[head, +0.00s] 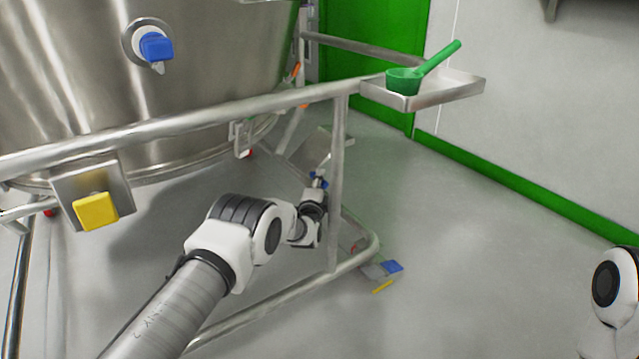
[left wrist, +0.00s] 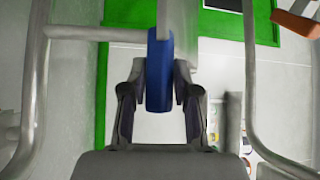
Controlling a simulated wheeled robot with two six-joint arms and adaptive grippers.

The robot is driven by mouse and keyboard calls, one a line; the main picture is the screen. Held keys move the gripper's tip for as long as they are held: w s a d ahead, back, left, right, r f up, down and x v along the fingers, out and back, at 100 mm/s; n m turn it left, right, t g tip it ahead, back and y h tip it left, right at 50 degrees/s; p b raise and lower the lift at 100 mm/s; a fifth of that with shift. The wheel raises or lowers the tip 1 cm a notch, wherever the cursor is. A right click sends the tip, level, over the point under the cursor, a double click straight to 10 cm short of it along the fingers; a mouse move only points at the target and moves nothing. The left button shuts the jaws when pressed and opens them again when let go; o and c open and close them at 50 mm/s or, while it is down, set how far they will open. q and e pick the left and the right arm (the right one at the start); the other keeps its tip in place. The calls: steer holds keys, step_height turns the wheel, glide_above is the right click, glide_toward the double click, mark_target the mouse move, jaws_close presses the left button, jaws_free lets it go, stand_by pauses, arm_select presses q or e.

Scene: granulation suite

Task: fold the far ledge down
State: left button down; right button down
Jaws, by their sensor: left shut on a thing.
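A steel ledge plate (head: 325,146) with a blue tab at its lower end hangs tilted off the far side of the vessel's frame. My left gripper (head: 317,186) is at this tab, beyond the upright post. In the left wrist view the blue tab (left wrist: 159,72) stands between the two fingers of my left gripper (left wrist: 158,92), which is shut on it. The plate's edge shows grey above the tab. A nearer steel plate with a yellow tab (head: 97,211) hangs from the front rail. My right gripper is out of view.
A large steel vessel (head: 190,90) stands within a tubular frame (head: 338,190). A side tray (head: 455,91) on the frame holds a green scoop (head: 404,81). A blue valve handle (head: 156,46) sticks out of the vessel.

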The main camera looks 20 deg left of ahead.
arm_select(q)
steer(key=shift+f, duration=0.2)
steer(key=c, duration=1)
jaws_free()
steer(key=shift+r, duration=0.1)
step_height(320, 180, up, 10)
steer(key=shift+d+r, duration=0.1)
steer(key=shift+s+d+p, duration=0.1)
steer(key=shift+s+p, duration=0.4)
steer(key=shift+p, duration=0.3)
steer(key=s+p, duration=0.5)
steer(key=s, duration=0.3)
steer(key=shift+d, duration=0.45)
